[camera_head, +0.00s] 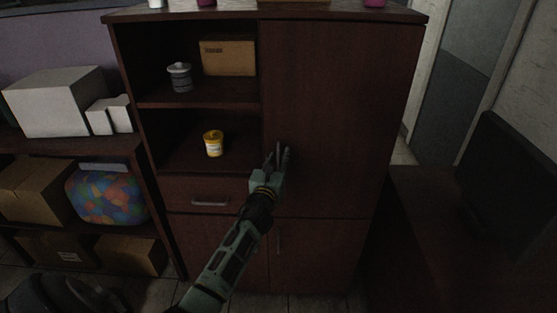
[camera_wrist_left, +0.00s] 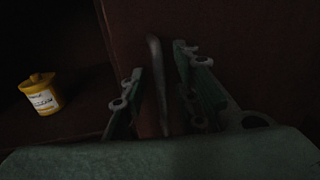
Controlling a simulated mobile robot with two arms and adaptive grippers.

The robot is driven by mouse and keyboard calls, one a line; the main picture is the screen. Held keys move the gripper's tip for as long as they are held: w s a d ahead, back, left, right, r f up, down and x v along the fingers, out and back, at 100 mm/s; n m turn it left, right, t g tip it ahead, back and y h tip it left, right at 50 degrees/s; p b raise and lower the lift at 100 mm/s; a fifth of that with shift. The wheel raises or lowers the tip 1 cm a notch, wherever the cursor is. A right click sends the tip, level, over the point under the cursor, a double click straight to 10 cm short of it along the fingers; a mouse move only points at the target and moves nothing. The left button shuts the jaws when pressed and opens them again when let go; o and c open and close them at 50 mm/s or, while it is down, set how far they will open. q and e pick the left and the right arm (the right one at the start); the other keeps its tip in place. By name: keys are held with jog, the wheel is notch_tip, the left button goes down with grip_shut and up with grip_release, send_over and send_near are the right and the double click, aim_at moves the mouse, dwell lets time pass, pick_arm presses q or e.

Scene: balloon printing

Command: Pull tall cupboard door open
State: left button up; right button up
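The tall cupboard door (camera_head: 340,100) is dark reddish-brown and looks closed, filling the upper right of the cupboard. It also shows in the left wrist view (camera_wrist_left: 250,45). Its upright bar handle (camera_wrist_left: 157,75) stands between the two fingers of my left gripper (camera_wrist_left: 160,90). The fingers are apart, with a visible gap on each side of the handle. In the head view my left gripper (camera_head: 277,157) is at the door's left edge, and its hand hides the lower part of that edge. My right gripper is in neither view.
Open shelves left of the door hold a yellow jar (camera_head: 213,143), a grey cup (camera_head: 180,77) and a cardboard box (camera_head: 229,57). A drawer (camera_head: 207,192) and lower doors (camera_head: 320,250) lie below. A dark desk with a monitor (camera_head: 510,180) stands at the right.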

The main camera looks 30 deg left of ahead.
pick_arm(q)
jog(key=shift+w, duration=0.3)
jog(key=shift+c, duration=0.5)
grip_shut()
